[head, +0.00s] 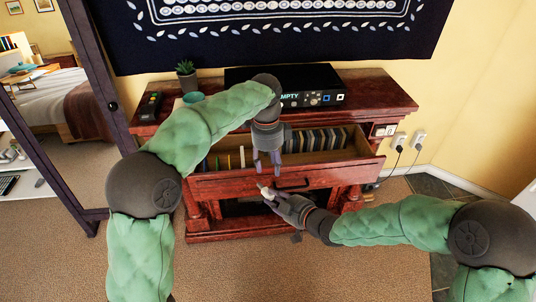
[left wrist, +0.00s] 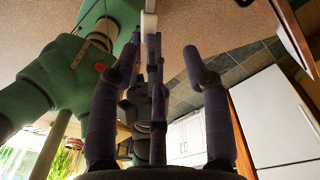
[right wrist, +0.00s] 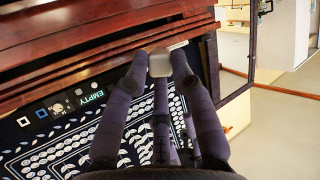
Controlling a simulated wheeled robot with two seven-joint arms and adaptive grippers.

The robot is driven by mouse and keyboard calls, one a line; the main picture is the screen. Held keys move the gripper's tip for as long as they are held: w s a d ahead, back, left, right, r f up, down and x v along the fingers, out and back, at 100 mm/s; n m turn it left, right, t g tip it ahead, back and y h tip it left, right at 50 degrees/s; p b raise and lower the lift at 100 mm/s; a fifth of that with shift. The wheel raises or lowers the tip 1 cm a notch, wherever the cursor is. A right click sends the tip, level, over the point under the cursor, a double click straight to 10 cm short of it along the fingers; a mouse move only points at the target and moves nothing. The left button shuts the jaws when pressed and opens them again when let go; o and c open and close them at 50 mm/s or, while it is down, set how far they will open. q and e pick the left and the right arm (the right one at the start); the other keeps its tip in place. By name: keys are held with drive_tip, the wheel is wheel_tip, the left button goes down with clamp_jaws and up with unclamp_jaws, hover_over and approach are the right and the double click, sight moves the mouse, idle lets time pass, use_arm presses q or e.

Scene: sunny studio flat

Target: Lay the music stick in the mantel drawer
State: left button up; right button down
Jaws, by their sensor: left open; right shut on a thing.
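The music stick appears to be the small whitish piece (head: 264,190) at my right gripper's fingertips, just in front of the drawer. It also shows in the right wrist view (right wrist: 166,61) and the left wrist view (left wrist: 149,22). My right gripper (head: 272,196) is shut on it. The mantel drawer (head: 345,177) is pulled open; a row of dark sleeves fills its right part and a few thin coloured upright pieces stand at its left. My left gripper (head: 267,167) is open and empty, pointing down over the drawer's front edge, just above the stick.
Wall sockets with plugs (head: 398,140) are at right. Carpet (head: 240,265) in front is clear.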

sight(262, 186)
use_arm(q)
drive_tip(key=f+m, duration=0.2)
drive_tip(key=f, duration=0.1)
drive_tip(key=a+f+m+y, duration=0.1)
drive_tip(key=f+m, duration=0.1)
drive_tip(key=f, duration=0.1)
drive_tip(key=a+f+m+y, duration=0.1)
drive_tip(key=f+m, duration=0.2)
drive_tip(key=shift+w, duration=0.4)
drive_tip(key=shift+s+a+f, duration=0.1)
drive_tip(key=shift+a+f, duration=0.05)
drive_tip(key=shift+f, duration=0.6)
use_arm(e)
drive_tip(key=shift+r, duration=0.2)
drive_tip(key=shift+f, duration=0.1)
use_arm(q)
drive_tip(key=shift+r, duration=0.1)
clamp_jaws()
use_arm(e)
drive_tip(key=shift+s+f, duration=0.1)
drive_tip(key=c, duration=1)
unclamp_jaws()
drive_tip(key=shift+o, duration=0.2)
